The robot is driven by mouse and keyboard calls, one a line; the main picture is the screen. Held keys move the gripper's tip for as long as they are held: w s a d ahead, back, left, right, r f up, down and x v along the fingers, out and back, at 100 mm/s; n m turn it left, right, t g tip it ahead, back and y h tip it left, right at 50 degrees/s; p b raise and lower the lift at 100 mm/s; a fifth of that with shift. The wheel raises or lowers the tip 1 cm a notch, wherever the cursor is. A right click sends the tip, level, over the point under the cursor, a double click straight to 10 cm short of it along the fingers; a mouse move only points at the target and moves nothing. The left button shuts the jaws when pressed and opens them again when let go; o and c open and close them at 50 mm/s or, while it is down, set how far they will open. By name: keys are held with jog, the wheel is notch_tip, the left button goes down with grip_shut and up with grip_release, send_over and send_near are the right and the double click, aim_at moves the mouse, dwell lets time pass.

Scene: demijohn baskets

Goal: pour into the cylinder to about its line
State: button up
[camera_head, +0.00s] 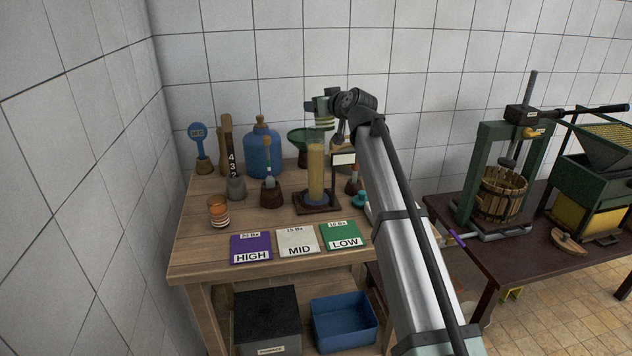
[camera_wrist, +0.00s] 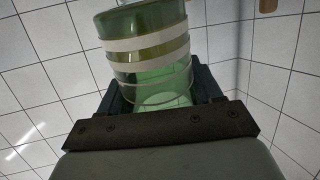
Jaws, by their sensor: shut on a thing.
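A tall clear cylinder (camera_head: 316,172) stands upright on a small dark tray (camera_head: 333,208) on the wooden table. Cloudy amber liquid fills most of it, with its top a little below the rim. I cannot make out the line at this size. My gripper (camera_head: 326,103) is shut on a green glass jar with pale bands (camera_head: 325,122), just above the cylinder's mouth. In the wrist view the banded jar (camera_wrist: 145,45) sits between the jaws, with some liquid inside. I cannot tell its exact tilt or whether liquid is flowing.
Purple HIGH (camera_head: 251,247), white MID (camera_head: 298,241) and green LOW (camera_head: 342,235) cards lie in front. An orange-banded glass (camera_head: 219,211) stands left. A press (camera_head: 500,190) occupies the right table.

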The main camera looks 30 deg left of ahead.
jog(key=shift+f+g+h, duration=0.1)
jog(key=shift+g+h, duration=0.2)
jog(key=shift+h, duration=0.1)
dwell(1.3)
jog(key=shift+d+f+g+h, duration=0.1)
jog(key=shift+f+g+h, duration=0.3)
jog(key=shift+f, duration=0.5)
jog(key=shift+d+f+g+h, duration=0.1)
jog(key=shift+f+g+h, duration=0.1)
jog(key=shift+f+h, duration=0.55)
dwell(4.6)
